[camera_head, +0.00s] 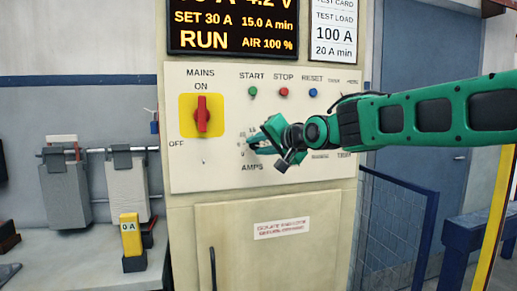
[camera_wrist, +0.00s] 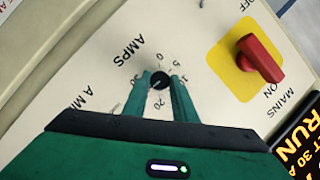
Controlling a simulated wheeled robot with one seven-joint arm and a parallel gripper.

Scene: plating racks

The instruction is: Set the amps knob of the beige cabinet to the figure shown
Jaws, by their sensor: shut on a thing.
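The beige cabinet (camera_head: 185,180) stands in the middle of the head view. Its small black amps knob (camera_wrist: 160,80) shows in the wrist view, with a printed ring of figures around it, 0, 5 and 20 among them. My gripper (camera_wrist: 162,84) is shut on the amps knob, one finger on each side. In the head view my gripper (camera_head: 256,143) hides the knob and part of its scale. The knob's pointer setting is too small to read surely. The display (camera_head: 232,28) reads SET 30 A, 15.0 A min, RUN and AIR 100 %.
A red mains switch (camera_head: 202,115) on a yellow plate sits left of the knob. Start (camera_head: 253,91), stop (camera_head: 284,92) and reset (camera_head: 313,93) buttons sit above. A test card (camera_head: 334,35) reads 100 A, 20 A min. A yellow block (camera_head: 130,225) marked 0 A stands on the left bench.

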